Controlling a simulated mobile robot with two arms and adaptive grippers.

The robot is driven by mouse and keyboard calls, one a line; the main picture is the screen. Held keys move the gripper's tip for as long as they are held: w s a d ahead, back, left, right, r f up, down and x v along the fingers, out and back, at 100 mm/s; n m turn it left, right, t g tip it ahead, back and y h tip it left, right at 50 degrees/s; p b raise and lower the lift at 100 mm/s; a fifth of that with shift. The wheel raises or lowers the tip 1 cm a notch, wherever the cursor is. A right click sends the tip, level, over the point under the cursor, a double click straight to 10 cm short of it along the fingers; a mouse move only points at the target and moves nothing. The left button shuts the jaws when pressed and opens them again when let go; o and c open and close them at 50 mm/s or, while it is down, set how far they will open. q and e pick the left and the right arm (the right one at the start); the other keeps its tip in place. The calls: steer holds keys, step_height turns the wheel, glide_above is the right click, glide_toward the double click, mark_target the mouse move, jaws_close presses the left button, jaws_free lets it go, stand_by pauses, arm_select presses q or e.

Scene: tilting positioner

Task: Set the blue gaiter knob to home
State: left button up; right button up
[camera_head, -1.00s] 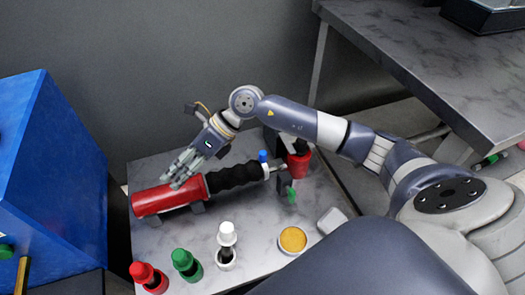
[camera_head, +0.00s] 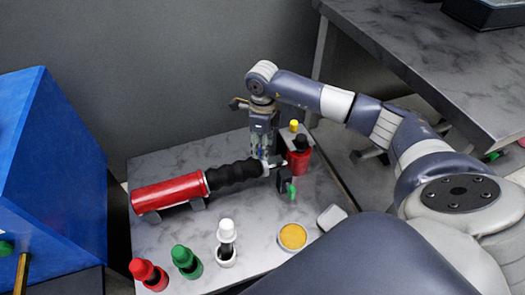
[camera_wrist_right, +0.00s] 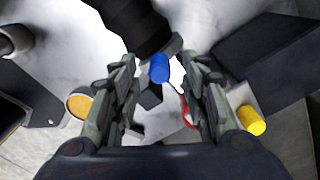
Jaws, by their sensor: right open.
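The blue knob (camera_wrist_right: 159,68) is a short blue cylinder near the end of the black gaiter (camera_wrist_right: 138,22) in the right wrist view. In the head view my gripper hides the knob. The gaiter (camera_head: 234,174) there is ribbed and joins a red cylinder (camera_head: 168,193) lying on its side. My right gripper (camera_head: 264,160) points down by the gaiter's right end. In the right wrist view the gripper (camera_wrist_right: 163,76) is open, with the blue knob between its fingers' lines; I cannot tell whether they touch it. My left gripper is not in view.
A yellow knob (camera_head: 294,125) stands just behind and right of the gripper. A red pot (camera_head: 299,160) with a black top and a green part (camera_head: 292,190) are close by. Red, green and white knobs (camera_head: 227,243) stand at the front, with a yellow disc (camera_head: 292,236).

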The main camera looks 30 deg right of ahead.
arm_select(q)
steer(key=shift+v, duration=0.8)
arm_select(e)
steer(key=shift+f, duration=1.35)
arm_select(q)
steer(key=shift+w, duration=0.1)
arm_select(e)
jaws_close()
steer(key=shift+s+d, duration=0.15)
steer(key=shift+d, duration=0.55)
steer(key=shift+s+d, duration=0.15)
steer(key=shift+d, duration=0.55)
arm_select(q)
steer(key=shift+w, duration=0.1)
arm_select(e)
steer(key=shift+c, duration=0.3)
jaws_free()
steer(key=shift+r, duration=0.1)
